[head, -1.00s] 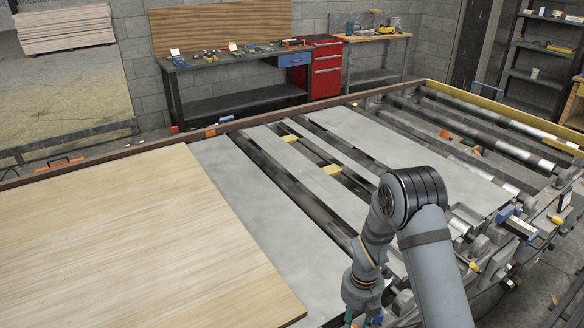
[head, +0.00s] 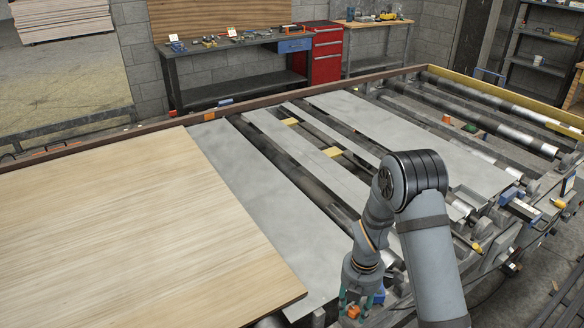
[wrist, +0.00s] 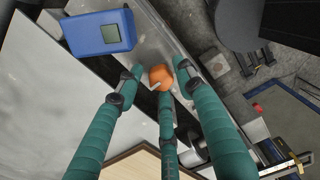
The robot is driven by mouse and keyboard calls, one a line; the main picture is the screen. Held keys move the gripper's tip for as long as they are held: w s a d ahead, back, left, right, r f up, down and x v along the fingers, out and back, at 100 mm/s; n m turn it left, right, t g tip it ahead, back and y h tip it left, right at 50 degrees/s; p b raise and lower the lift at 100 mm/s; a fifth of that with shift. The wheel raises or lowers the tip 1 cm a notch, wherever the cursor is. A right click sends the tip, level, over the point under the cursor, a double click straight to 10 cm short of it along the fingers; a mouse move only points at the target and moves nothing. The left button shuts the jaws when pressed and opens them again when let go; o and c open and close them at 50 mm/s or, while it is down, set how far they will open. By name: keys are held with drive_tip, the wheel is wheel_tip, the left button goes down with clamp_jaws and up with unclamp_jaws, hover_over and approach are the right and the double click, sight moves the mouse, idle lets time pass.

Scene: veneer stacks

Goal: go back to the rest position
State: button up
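My gripper (wrist: 160,80) has green fingers that are spread apart, so it is open. In the head view my gripper (head: 358,298) hangs fingers-down at the near edge of the roller frame, low in the picture. A small orange object (wrist: 161,76) shows between the fingertips in the wrist view; I cannot tell whether they touch it. It also shows as an orange spot just under the fingers in the head view (head: 353,312). The rest position itself is not marked in view.
A blue box with a small display (wrist: 100,33) is close beside the fingers. A large wood veneer sheet (head: 130,225) lies left, and grey plates (head: 265,205) and rollers (head: 500,95) extend behind and right. A workbench (head: 235,52) stands at the back.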

drive_tip(key=m+b, duration=0.1)
drive_tip(key=m, duration=0.5)
drive_tip(key=shift+m, duration=0.4)
drive_tip(key=m, duration=0.5)
drive_tip(key=shift+m+b, duration=0.3)
drive_tip(key=shift+b, duration=0.05)
drive_tip(key=shift+d+r, duration=0.1)
drive_tip(key=shift+r, duration=0.05)
